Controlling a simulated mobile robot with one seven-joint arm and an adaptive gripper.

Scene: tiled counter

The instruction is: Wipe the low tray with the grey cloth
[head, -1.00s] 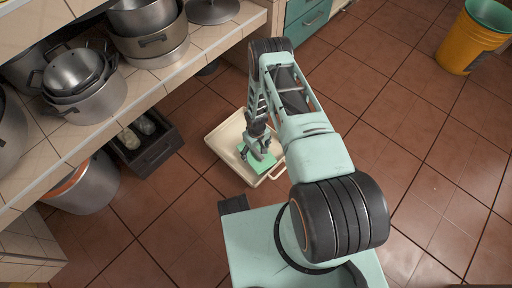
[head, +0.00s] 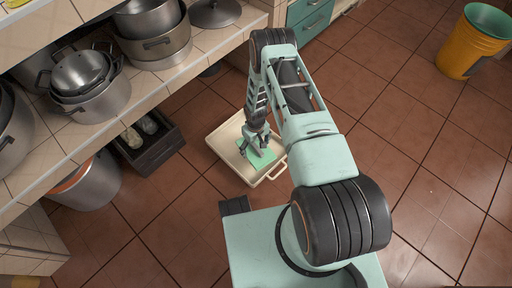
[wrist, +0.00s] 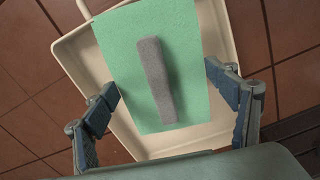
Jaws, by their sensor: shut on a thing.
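The low tray (head: 222,150) is cream, shallow and rimmed, and lies on the floor left of my arm. It also shows in the wrist view (wrist: 75,60). No grey cloth shows; a flat green sheet (head: 265,158) with a grey bar across its middle lies over the tray. The sheet also shows in the wrist view (wrist: 195,35). I cannot tell whether the sheet's underside touches the tray floor.
A tiled counter with metal pots (head: 85,98) runs along the left. A dark crate (head: 150,152) and a large pot (head: 92,184) stand beneath it. A yellow bucket (head: 470,45) stands far right. The floor right of my arm is clear.

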